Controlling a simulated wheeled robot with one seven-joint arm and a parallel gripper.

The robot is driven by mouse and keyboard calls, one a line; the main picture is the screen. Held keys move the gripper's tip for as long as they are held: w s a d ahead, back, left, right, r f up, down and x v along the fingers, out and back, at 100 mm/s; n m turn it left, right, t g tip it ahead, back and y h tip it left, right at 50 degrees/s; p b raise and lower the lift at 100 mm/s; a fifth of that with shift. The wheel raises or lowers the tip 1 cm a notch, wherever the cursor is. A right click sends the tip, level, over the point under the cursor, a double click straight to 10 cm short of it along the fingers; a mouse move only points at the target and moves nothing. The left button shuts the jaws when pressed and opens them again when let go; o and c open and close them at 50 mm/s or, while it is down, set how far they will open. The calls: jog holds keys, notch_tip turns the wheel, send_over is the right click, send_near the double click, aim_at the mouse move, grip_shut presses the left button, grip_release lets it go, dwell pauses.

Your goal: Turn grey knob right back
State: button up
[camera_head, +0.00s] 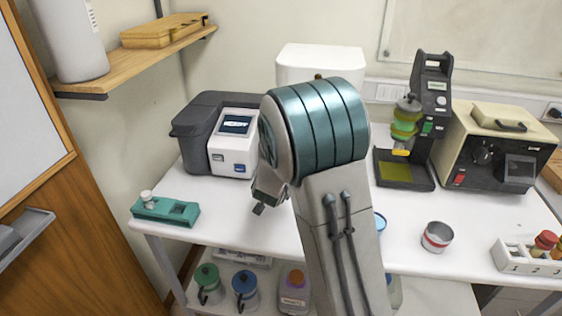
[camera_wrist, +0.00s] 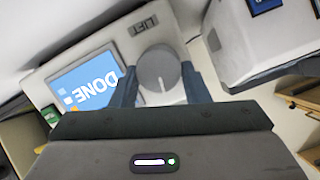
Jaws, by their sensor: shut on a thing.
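The grey knob (camera_wrist: 159,67) is a round dial with a raised ridge, in the wrist view. It sits on a pale panel beside a blue screen (camera_wrist: 84,82) reading "DONE" and a label reading "LIFT" (camera_wrist: 143,25). My gripper (camera_wrist: 160,78) is shut on the knob, with one blue finger on each side of it. In the head view my arm hides the knob and most of my gripper. A white instrument (camera_head: 318,60) stands partly hidden behind my arm.
A dark grey and white tester (camera_head: 235,150) stands left of my arm. A green tray (camera_head: 165,212) lies at the table's front left. A black stand (camera_head: 432,105), a beige box (camera_head: 495,140) and a metal cup (camera_head: 437,237) are on the right.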

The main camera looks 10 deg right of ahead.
jog(key=shift+n+h+p, duration=0.3)
jog(key=shift+n+p, duration=0.3)
jog(key=shift+p, duration=0.3)
jog(key=o, duration=1)
jog(key=shift+s+a, duration=0.1)
jog(key=v, duration=1.3)
jog(key=shift+s+a+r+p, duration=0.1)
jog(key=shift+s+r+p, duration=0.05)
jog(key=shift+r+p, duration=0.25)
